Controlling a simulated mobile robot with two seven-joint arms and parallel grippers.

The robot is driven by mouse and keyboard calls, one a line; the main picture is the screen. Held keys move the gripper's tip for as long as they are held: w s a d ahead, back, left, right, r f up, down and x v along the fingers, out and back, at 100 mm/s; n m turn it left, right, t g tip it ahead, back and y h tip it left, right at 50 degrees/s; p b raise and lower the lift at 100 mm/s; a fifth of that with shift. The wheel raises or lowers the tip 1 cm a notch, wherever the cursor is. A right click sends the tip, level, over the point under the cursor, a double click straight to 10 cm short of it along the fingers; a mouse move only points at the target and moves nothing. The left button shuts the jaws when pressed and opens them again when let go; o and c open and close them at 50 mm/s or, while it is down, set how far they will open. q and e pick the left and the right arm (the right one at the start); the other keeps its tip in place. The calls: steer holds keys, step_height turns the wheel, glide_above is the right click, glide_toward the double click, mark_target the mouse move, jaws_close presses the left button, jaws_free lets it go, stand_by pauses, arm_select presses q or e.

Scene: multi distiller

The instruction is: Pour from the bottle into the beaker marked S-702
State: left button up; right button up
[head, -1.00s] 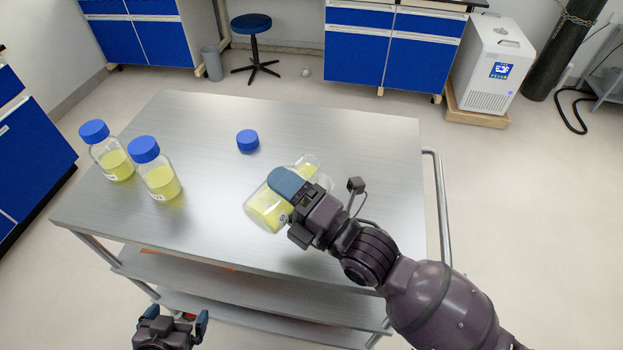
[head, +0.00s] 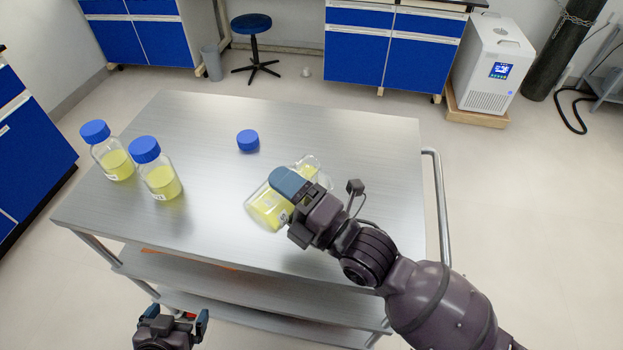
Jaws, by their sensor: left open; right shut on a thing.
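My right gripper (head: 287,192) is shut on a clear bottle (head: 266,208) of yellow liquid. The bottle is tilted far over, its base toward the lower left and its neck end toward the upper right. A clear glass rim, seemingly the beaker (head: 311,161), shows just beyond the gripper, with yellow at it. The gripper hides where bottle and beaker meet, so I cannot tell whether they touch. No S-702 mark is readable. My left gripper (head: 174,322) is open and empty, low in front of the table.
A blue cap (head: 248,140) lies on the steel table (head: 365,140). Two capped bottles with yellow liquid, one farther left (head: 112,157) and one beside it (head: 158,175), stand on the left side. The table's back right is clear. A rail (head: 440,210) runs along its right edge.

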steer(key=shift+m, duration=0.3)
stand_by(0.7)
steer(key=shift+n+b, duration=0.3)
steer(key=shift+n, duration=0.3)
steer(key=shift+r+n+g, duration=0.25)
steer(key=shift+n+g, duration=0.05)
steer(key=shift+n, duration=0.4)
steer(key=shift+w+r+n+y, duration=0.1)
steer(key=shift+r+n+y, duration=0.2)
steer(key=shift+r+n, duration=0.25)
steer(key=shift+d+r+n, duration=0.1)
steer(key=shift+r+n, duration=0.1)
steer(key=shift+n, duration=0.25)
steer(key=shift+f+n+g, duration=0.3)
steer(key=shift+n, duration=0.1)
